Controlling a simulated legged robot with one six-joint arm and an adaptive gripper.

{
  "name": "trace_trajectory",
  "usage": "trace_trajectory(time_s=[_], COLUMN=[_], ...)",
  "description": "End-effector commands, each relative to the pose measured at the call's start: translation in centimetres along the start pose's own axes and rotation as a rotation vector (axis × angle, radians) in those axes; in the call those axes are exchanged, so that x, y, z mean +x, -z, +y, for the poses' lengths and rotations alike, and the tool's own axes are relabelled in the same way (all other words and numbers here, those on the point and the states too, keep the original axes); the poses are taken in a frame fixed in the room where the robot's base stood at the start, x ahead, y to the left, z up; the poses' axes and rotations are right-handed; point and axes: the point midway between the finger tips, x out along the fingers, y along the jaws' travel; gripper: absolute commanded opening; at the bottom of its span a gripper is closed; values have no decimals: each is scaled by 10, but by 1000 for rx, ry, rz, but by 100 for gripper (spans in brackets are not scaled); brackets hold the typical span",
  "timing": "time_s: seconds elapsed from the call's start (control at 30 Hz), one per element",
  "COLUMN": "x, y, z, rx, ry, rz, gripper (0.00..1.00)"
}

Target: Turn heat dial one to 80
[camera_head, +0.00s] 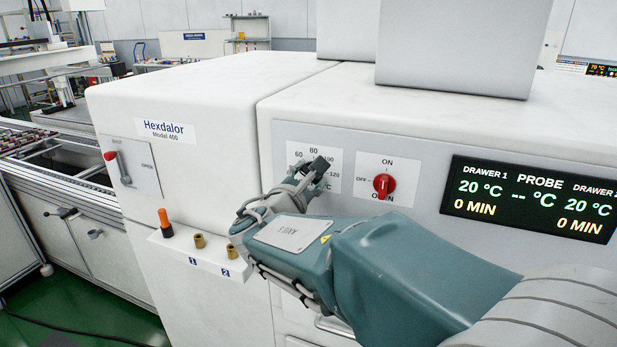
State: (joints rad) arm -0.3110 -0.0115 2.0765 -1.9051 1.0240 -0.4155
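The heat dial plate (331,157) is on the front panel of the white machine, with the marks 60, 80, 100 and 120 showing. My gripper (314,172) is right in front of this plate and covers its middle and lower left. The dial's knob is hidden behind the fingers, so its setting cannot be read. A dark block shows at the fingertips; I cannot tell whether it is a finger pad or part of the knob. I cannot tell whether the fingers touch the knob or how far they are closed.
A red ON/OFF switch (383,184) sits close to the right of the dial. Further right, a display (530,200) reads 20 °C and 0 MIN for drawer 1. A red-handled lever (118,167) and a ledge (196,250) with an orange-topped peg (165,222) are at left.

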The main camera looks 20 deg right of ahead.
Motion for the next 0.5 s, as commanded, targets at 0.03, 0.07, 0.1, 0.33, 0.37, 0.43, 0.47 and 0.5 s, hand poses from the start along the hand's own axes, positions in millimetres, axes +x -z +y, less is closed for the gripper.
trace_trajectory(time_s=[0.03,0.07,0.1,0.33,0.37,0.43,0.47,0.5], x=[0,0,0,0,0,0,0,0], y=[0,0,0,0,0,0,0,0], z=[0,0,0,0,0,0,0,-1], rx=[41,70,108,326,354,421,449,487], ry=[-2,-2,-2,-1,-1,-1,-1,-1], rz=[0,0,0,0,0,0,1,1], gripper=[12,12,12,12,12,12,12,12])
